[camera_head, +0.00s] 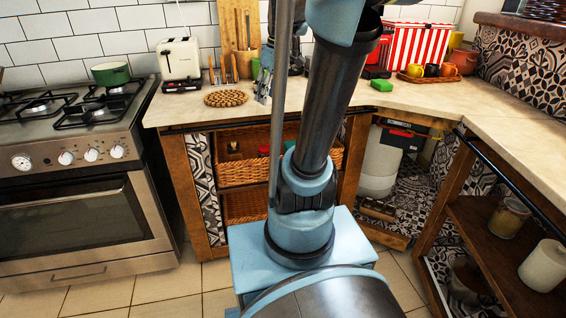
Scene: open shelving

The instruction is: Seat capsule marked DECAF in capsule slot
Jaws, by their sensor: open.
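My gripper (264,88) hangs over the back counter, left of the arm column, and is open with nothing seen between its fingers. It is small and partly covered by my own arm links. I cannot make out a capsule marked DECAF or a capsule slot; no lettering is readable at this size. Small dark and red items sit in the wicker basket (243,172) on the shelf under the counter, but I cannot tell what they are.
A stove (75,150) stands left. The right counter's front stretch is clear.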

